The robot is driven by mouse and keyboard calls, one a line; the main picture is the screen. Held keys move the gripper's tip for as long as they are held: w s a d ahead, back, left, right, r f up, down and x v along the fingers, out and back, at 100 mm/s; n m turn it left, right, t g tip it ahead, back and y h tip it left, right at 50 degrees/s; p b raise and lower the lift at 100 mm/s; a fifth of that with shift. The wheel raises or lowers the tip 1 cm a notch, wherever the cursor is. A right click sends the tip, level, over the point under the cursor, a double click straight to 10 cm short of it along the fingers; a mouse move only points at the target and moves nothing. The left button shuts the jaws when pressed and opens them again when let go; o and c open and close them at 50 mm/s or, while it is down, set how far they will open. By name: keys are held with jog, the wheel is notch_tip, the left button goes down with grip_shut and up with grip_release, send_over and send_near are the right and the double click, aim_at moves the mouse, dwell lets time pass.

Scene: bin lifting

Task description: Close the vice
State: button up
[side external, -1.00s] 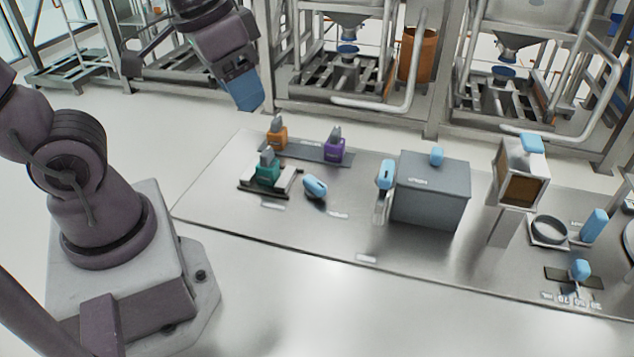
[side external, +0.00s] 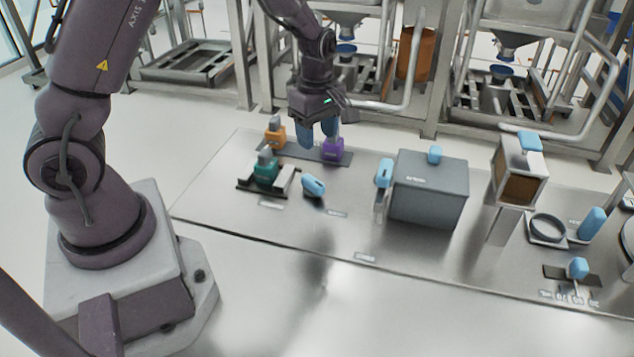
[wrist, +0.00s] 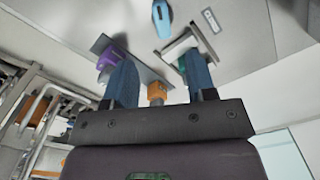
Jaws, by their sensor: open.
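The vice (side external: 284,180) appears to be the low metal fixture at the left of the table, with a teal block (side external: 265,172) with a grey top seated between its plates. A light blue handle (side external: 313,186) lies just right of it; I cannot tell how they connect. My gripper (side external: 318,142) is open and empty, pointing down above the table, behind and right of the vice. In the wrist view, the vice (wrist: 191,42) is partly hidden by my right finger, and the blue handle (wrist: 162,18) is beyond the fingertips.
An orange block (side external: 275,132) and a purple block (side external: 333,150) stand on a dark strip behind the vice, close to my fingers. A grey box (side external: 430,190) with blue handles is to the right. The table's front middle (side external: 300,228) is clear.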

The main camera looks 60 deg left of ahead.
aim_at(317, 183)
notch_tip(317, 183, down, 13)
dwell(0.5)
jog(key=c, duration=0.9)
